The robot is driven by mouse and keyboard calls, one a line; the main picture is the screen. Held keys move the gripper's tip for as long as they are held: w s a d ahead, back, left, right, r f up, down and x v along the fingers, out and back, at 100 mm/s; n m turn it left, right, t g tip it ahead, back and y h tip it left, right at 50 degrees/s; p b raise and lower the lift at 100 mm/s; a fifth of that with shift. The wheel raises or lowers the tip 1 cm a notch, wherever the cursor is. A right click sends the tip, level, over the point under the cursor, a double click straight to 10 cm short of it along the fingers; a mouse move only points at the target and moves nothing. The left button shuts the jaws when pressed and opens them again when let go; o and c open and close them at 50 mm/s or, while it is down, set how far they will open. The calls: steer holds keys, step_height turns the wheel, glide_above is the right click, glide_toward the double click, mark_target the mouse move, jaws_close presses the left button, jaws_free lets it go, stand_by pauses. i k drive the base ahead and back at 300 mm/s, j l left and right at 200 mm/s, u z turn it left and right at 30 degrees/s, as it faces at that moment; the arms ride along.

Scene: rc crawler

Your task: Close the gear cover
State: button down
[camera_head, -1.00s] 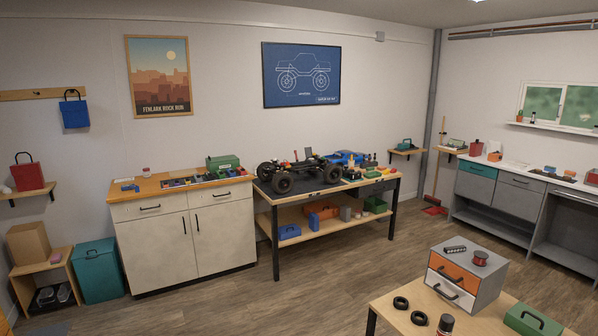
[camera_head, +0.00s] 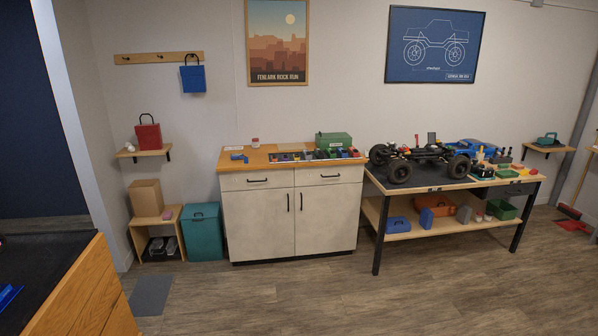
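The RC crawler chassis (camera_head: 428,157) stands on the dark top of the wooden workbench (camera_head: 377,180) on the right side of the head view. It has large black tyres and no body shell on it. A small red part and a dark upright part stick up from its middle. The gear cover is too small to tell at this distance. A blue car body (camera_head: 475,146) lies behind the chassis. My gripper is not in view.
A white cabinet (camera_head: 325,220) with a wooden top stands left of the workbench. A teal bin (camera_head: 203,232) and a low shelf (camera_head: 146,240) stand further left. A dark-topped wooden unit (camera_head: 85,290) is close at the lower left. The middle floor (camera_head: 300,295) is clear.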

mark_target(432, 136)
steer(key=i+z, duration=0.15)
steer(key=i, duration=0.35)
steer(key=i+j+z, duration=0.1)
steer(key=i, duration=0.4)
steer(key=i+j+z, duration=0.15)
steer(key=i, duration=0.35)
steer(key=i+j+z, duration=0.15)
steer(key=i, duration=0.35)
steer(key=i+l+z, duration=0.25)
steer(key=i+z, duration=0.75)
steer(key=i, duration=0.15)
steer(key=i+j+z, duration=0.2)
steer(key=i+z, duration=0.3)
steer(key=i+u, duration=0.1)
steer(key=i, duration=0.45)
steer(key=i+l+u, duration=0.1)
steer(key=i, duration=0.45)
steer(key=i+l, duration=0.15)
steer(key=i, duration=0.35)
steer(key=u, duration=0.05)
